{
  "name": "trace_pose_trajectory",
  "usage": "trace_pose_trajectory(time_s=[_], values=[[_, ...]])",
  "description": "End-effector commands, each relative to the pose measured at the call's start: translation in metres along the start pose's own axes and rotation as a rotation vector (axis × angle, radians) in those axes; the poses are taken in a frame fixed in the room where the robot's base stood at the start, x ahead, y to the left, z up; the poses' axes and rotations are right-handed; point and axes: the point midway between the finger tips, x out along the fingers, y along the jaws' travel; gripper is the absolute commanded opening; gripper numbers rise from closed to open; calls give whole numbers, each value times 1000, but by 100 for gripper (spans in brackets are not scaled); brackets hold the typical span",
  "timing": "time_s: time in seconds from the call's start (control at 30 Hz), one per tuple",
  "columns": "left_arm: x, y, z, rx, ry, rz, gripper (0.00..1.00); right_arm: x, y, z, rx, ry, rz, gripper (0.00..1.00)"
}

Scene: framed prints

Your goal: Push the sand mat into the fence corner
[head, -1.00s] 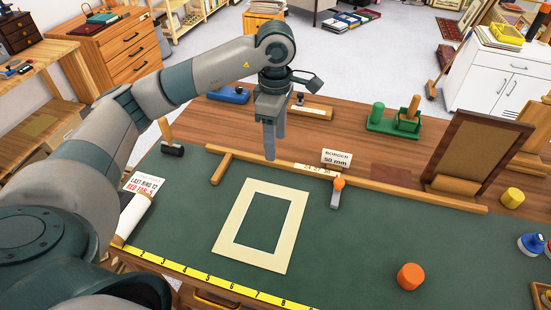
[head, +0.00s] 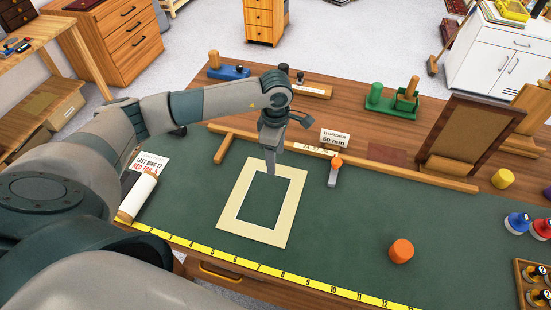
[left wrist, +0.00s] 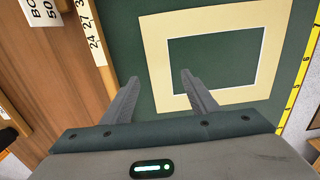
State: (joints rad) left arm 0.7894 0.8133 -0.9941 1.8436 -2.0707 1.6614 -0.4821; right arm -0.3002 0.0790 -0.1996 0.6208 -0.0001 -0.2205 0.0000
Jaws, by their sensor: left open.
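The sand-coloured mat (head: 252,232), a flat frame with a rectangular window, lies on the green cutting mat (head: 345,240). It also shows in the left wrist view (left wrist: 155,50). The wooden fence has a long rail (head: 400,172) along the back and a short leg (head: 223,148) at the left; their corner is behind and left of the mat, with a green gap between. My left gripper (head: 271,168) points down at the mat's far edge. Its fingers (left wrist: 160,75) are apart and empty. Whether they touch the mat cannot be told. My right gripper is out of view.
A grey tool with an orange knob (head: 335,170) stands by the rail, right of the mat. A "BORDER 50 mm" card (head: 334,139) stands behind it. An orange cylinder (head: 401,251) sits right of the mat. A white roll (head: 138,197) lies left, and a yellow ruler (head: 250,265) runs along the front.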

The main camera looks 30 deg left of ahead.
Motion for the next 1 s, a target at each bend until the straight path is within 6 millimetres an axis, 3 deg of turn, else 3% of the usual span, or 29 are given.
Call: trace_pose_trajectory(time_s=[0.3,0.67,0.87,1.0], values=[[30,0,0,-1,-1,-1,54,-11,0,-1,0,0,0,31],[33,0,0,0,0,0,54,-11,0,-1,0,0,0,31],[33,0,0,0,0,0,10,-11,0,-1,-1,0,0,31],[33,0,0,0,0,0,9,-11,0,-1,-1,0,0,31]])
